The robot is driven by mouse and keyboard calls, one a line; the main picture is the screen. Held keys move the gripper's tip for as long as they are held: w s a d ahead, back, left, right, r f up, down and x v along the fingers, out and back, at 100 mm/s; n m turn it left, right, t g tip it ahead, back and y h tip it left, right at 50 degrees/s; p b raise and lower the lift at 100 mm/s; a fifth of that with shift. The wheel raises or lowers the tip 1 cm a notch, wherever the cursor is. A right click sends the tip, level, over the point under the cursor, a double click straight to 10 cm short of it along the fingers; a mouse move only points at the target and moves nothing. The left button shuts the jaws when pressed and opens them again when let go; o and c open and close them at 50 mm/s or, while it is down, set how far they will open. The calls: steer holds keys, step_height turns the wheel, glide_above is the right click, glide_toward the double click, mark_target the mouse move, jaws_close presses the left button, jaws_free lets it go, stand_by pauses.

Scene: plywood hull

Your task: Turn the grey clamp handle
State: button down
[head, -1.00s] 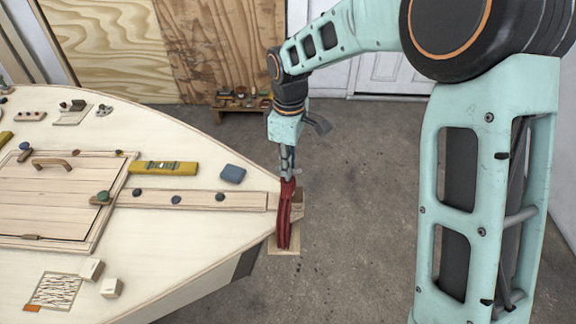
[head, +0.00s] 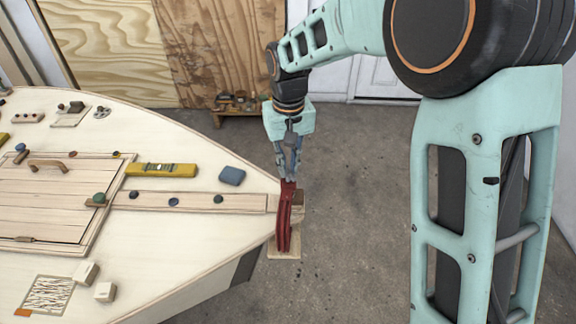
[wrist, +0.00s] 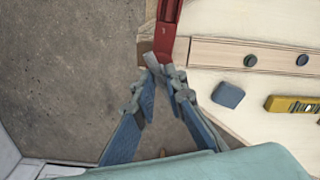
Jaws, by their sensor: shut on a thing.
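A red clamp (head: 284,222) grips the pointed tip of the wooden hull at its right end. Its top also shows in the wrist view (wrist: 166,22). The grey clamp handle (wrist: 152,61) is a small pale bar at the end of the red clamp. My gripper (head: 289,176) is above the clamp and points down at its top. In the wrist view my gripper (wrist: 163,76) has its two fingertips closed in on the grey handle, partly covering it. In the head view the handle is too small and too covered to make out.
The hull deck carries a yellow level (head: 162,169), a blue block (head: 232,176), a wooden strip (head: 235,202) with dark knobs, and a hatch (head: 45,196). A small wooden stand (head: 237,105) is by the back wall. The floor right of the clamp is clear.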

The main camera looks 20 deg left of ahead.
mark_target(288, 171)
steer(key=shift+r+m, duration=0.1)
steer(key=shift+m, duration=2)
steer(key=c, duration=1.9)
jaws_free()
steer(key=r, duration=1.2)
steer(key=shift+s, duration=0.2)
